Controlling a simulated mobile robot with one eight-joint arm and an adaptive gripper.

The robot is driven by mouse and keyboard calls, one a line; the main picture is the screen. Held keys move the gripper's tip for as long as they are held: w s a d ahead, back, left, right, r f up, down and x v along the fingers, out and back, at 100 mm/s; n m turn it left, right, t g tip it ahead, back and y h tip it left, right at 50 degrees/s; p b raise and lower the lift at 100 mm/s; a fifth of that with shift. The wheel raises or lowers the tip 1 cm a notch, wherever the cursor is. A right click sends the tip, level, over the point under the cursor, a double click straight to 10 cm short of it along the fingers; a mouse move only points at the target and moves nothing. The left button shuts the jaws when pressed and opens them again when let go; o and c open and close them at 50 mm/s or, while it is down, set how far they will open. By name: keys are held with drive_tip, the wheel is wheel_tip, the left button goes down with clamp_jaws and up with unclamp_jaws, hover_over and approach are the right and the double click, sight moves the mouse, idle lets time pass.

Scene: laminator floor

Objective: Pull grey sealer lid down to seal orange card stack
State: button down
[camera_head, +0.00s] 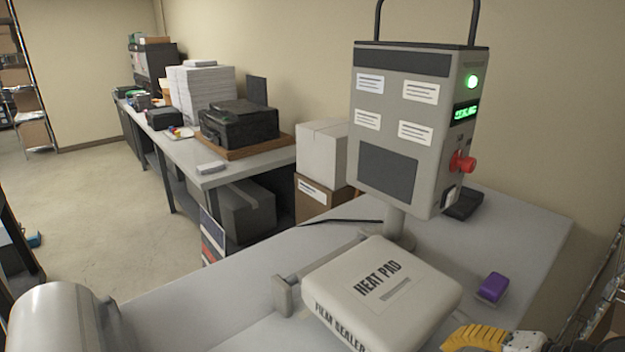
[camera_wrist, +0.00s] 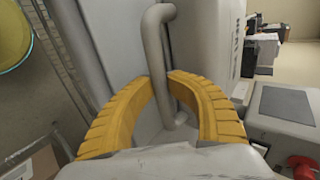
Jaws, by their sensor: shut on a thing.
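The grey sealer lid (camera_head: 415,300), marked "HEAT PAD" on top and "FILM SEALER" on its front, lies over the base below the control box (camera_head: 400,125). My gripper (camera_wrist: 161,82) has its yellow fingers closed around a grey bent bar handle (camera_wrist: 153,48) beside the lid (camera_wrist: 218,40) in the wrist view. In the head view only one yellow finger (camera_head: 475,338) shows, at the bottom right edge by the lid's corner. The handle is out of sight there. The orange card stack is not visible in either view.
The control box has a lit green lamp (camera_head: 471,81), a green display (camera_head: 466,113) and a red knob (camera_head: 463,162). A purple block (camera_head: 493,287) lies right of the lid. A grey roller (camera_head: 55,318) is at lower left. A side table holds a printer (camera_head: 240,124).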

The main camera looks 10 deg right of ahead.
drive_tip(key=shift+s+f, duration=0.2)
drive_tip(key=shift+f, duration=0.1)
drive_tip(key=c, duration=1.3)
unclamp_jaws()
drive_tip(key=shift+d+r, duration=0.1)
drive_tip(key=shift+c, duration=0.2)
drive_tip(key=shift+s+d+r, duration=0.2)
drive_tip(key=shift+s+r, duration=0.05)
drive_tip(key=s+d, duration=0.6)
drive_tip(key=s, duration=0.4)
drive_tip(key=shift+s+d+r, duration=0.15)
drive_tip(key=shift+d, duration=0.2)
